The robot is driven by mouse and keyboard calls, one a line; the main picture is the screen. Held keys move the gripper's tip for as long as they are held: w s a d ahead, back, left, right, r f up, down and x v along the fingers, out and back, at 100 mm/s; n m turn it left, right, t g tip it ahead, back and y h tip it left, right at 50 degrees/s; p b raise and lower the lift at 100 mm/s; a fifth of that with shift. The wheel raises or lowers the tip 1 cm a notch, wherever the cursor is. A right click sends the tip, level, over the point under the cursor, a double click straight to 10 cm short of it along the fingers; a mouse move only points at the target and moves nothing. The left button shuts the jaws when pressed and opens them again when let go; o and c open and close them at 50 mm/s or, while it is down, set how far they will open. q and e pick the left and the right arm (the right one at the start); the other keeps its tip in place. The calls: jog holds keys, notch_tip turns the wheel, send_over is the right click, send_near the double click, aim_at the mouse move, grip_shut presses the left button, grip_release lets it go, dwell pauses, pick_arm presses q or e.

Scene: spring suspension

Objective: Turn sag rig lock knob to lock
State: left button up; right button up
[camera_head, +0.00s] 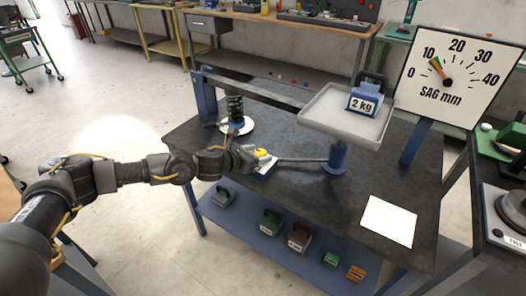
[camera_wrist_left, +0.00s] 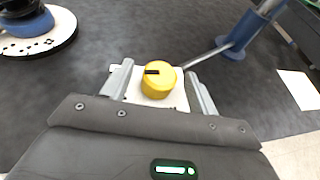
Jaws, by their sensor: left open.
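The yellow lock knob (camera_wrist_left: 158,82) sits on a small white plate (camera_wrist_left: 132,92) on the dark bench top. A black mark shows on its top in the left wrist view. In the head view the knob (camera_head: 262,153) is partly hidden by my left gripper (camera_head: 252,158). In the left wrist view the fingers of my left gripper (camera_wrist_left: 160,90) are open, one on each side of the knob, with gaps between them and it. The label on the plate is not readable. The sag gauge (camera_head: 447,78) has its needle near 10. My right gripper is not in view.
A metal rod (camera_head: 300,160) runs from near the knob to a blue post (camera_head: 338,157). A grey tray (camera_head: 322,118) carries a 2 kg weight (camera_head: 364,101). A black spring (camera_head: 235,108) stands on a white disc behind the gripper. White paper (camera_head: 389,220) lies front right. Several weights lie on the shelf below.

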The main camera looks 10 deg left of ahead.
aim_at(263, 152)
pick_arm(q)
jog(key=shift+x, duration=1.1)
jog(key=shift+w+d+f, duration=0.15)
jog(key=shift+w, duration=0.1)
jog(key=shift+w+d+f, duration=0.1)
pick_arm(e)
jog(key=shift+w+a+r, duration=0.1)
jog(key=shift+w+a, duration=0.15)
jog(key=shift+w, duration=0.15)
pick_arm(q)
jog(key=c, duration=1)
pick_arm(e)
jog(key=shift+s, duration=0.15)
